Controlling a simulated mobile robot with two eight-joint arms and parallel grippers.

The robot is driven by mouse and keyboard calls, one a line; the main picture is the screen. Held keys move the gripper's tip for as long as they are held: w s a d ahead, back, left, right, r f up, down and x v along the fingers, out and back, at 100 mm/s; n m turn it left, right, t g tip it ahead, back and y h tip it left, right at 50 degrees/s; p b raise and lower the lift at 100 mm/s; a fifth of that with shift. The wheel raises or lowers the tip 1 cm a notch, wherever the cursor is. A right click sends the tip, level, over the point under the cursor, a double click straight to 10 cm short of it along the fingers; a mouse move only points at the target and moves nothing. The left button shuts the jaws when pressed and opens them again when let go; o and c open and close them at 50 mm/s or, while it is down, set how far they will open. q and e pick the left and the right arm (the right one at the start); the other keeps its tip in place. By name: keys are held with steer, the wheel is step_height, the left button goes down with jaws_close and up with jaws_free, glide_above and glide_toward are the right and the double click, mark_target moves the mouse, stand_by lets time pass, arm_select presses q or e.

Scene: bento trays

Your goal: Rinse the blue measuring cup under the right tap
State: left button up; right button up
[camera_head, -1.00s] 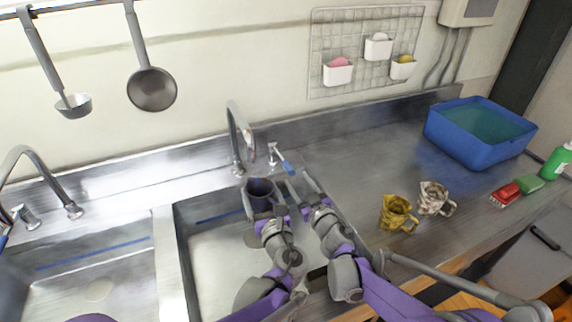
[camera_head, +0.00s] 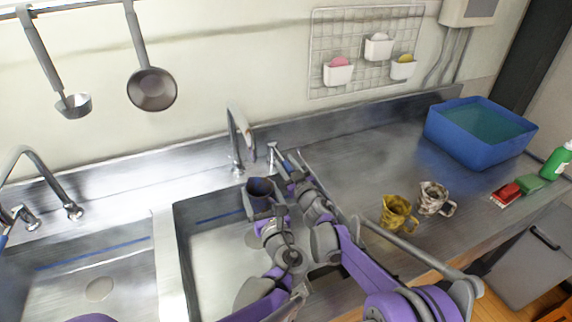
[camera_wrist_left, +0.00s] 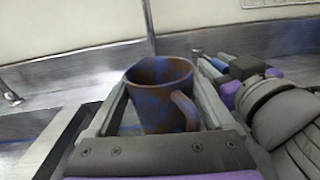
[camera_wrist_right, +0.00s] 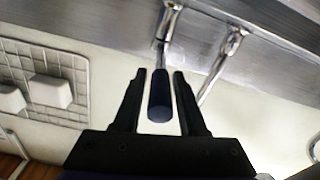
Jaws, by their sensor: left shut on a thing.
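The blue measuring cup (camera_head: 259,190), with brown patches over it, is held upright over the right basin, below and near the spout of the right tap (camera_head: 236,140). My left gripper (camera_head: 266,211) is shut on the cup. In the left wrist view the cup (camera_wrist_left: 160,98) sits between the fingers with its handle to the right. My right gripper (camera_head: 290,164) is open at the tap's lever. In the right wrist view the lever's dark blue grip (camera_wrist_right: 160,100) lies between the two fingers, with gaps beside it. No running water shows.
A yellow jug (camera_head: 396,213) and a mottled white jug (camera_head: 433,198) stand on the counter to the right. Beyond are a blue tub (camera_head: 470,150), a red sponge (camera_head: 506,193), a green one (camera_head: 530,184) and a green bottle (camera_head: 558,160). A second basin lies left.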

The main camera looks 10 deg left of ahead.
jaws_close()
stand_by(1.1)
